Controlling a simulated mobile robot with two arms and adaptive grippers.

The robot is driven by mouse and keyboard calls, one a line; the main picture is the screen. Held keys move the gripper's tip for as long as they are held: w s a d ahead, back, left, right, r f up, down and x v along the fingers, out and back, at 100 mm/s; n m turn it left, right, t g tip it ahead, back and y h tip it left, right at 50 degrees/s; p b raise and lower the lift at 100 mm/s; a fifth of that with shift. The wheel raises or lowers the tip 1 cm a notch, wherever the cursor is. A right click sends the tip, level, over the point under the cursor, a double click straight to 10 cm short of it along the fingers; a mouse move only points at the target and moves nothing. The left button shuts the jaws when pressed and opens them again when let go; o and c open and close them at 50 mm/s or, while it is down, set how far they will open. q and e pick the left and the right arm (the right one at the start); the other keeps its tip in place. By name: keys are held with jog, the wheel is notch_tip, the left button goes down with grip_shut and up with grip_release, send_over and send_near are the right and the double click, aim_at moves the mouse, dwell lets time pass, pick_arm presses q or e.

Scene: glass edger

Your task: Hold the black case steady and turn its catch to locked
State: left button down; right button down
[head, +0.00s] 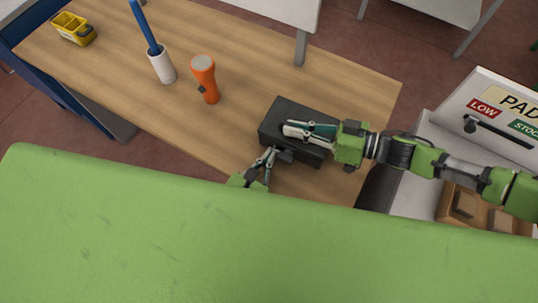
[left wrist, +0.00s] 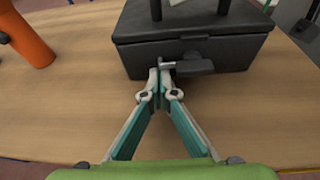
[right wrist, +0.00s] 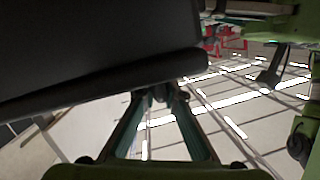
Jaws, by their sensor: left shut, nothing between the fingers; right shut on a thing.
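The black case (head: 283,109) stands on the wooden table near its front edge. In the left wrist view the case (left wrist: 136,50) shows its front face and closed lid. Its catch (left wrist: 196,66), a dark lever with a small metal pin, points to the right there. My left gripper (left wrist: 160,74) is shut and empty, its fingertips just below the pin; I cannot tell if they touch. It shows in the head view (head: 271,153) at the case's front. My right gripper (head: 287,129) is shut on the case's top part. In the right wrist view a dark bar (right wrist: 110,84) hides what its fingertips grip.
An orange flashlight (head: 205,80), a white cup (head: 162,68) with a blue stick and a yellow box (head: 72,28) stand to the left on the table (head: 120,95). A sign board (head: 500,105) is at the right.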

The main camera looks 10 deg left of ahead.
aim_at(278, 140)
pick_arm(q)
jog(key=shift+r+m, duration=0.25)
jog(key=shift+m, duration=0.15)
jog(key=shift+r+m+y, duration=0.45)
jog(key=shift+m+y, duration=0.25)
jog(key=shift+m, duration=0.2)
jog(key=r+m+y, duration=0.1)
jog(key=m, duration=0.1)
jog(key=r+m+t+y, duration=0.1)
jog(key=m, duration=0.1)
jog(key=shift+d+t, duration=0.2)
jog(key=shift+t, duration=0.1)
jog(key=shift+s+d+r+m+t+y, duration=0.1)
jog(key=shift+d+r+m+t+y, duration=0.1)
jog(key=shift+m, duration=0.3)
jog(key=shift+s+d+r+m+t+y, duration=0.1)
jog(key=shift+r+m, duration=0.05)
jog(key=shift+m, duration=0.35)
jog(key=m, duration=0.2)
jog(key=m+t, duration=0.1)
jog(key=d+m+t, duration=0.1)
jog(key=m, duration=0.1)
jog(key=shift+r+m+y, duration=0.3)
jog(key=shift+r, duration=0.1)
jog(key=shift+s, duration=0.15)
